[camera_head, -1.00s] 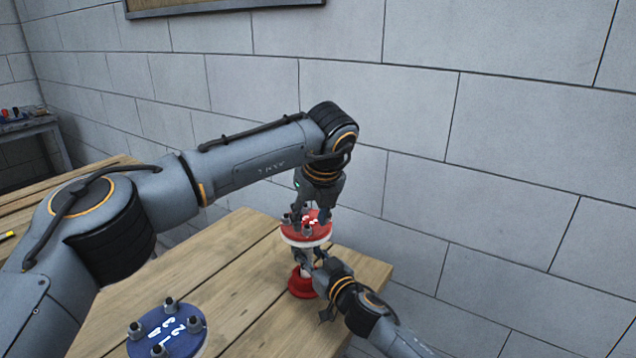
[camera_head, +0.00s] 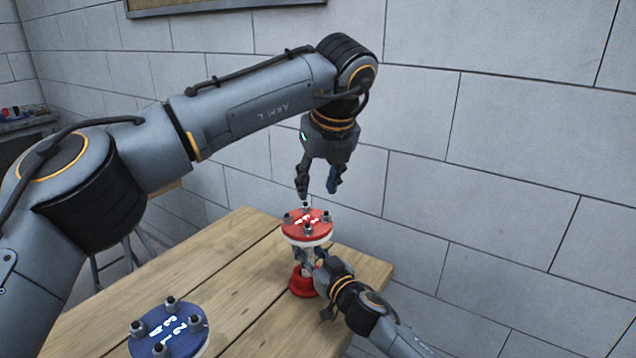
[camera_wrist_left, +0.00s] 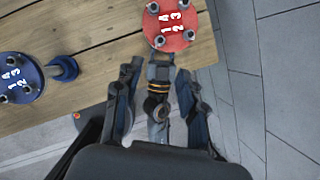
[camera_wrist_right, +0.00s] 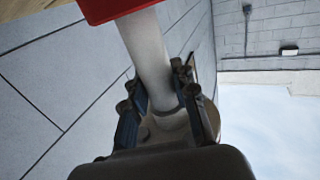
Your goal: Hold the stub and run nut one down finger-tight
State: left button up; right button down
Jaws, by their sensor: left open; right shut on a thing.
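The red stub stands on the table, with a red round flange (camera_head: 306,224) on top and a red base (camera_head: 303,282) below. White numbers and several bolts with nuts show on the flange; the left wrist view shows the numbered flange (camera_wrist_left: 170,24) too. My left gripper (camera_head: 318,194) is open and empty, above the flange and apart from it. My right gripper (camera_head: 312,262) is shut on the stub's pale pipe (camera_wrist_right: 150,50), below the flange. I cannot tell how far down each nut sits.
A blue numbered flange (camera_head: 168,328) with several bolts stands at the near left of the wooden table (camera_head: 240,262). A grey block wall (camera_head: 520,130) rises close behind. The table between the two flanges is clear.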

pick_arm(q)
jog(key=m+g+h, duration=0.1)
jog(key=m+h, duration=0.3)
jog(key=m, duration=0.8)
send_near(305, 228)
jog(key=x, duration=0.8)
jog(key=shift+r, duration=0.1)
grip_shut()
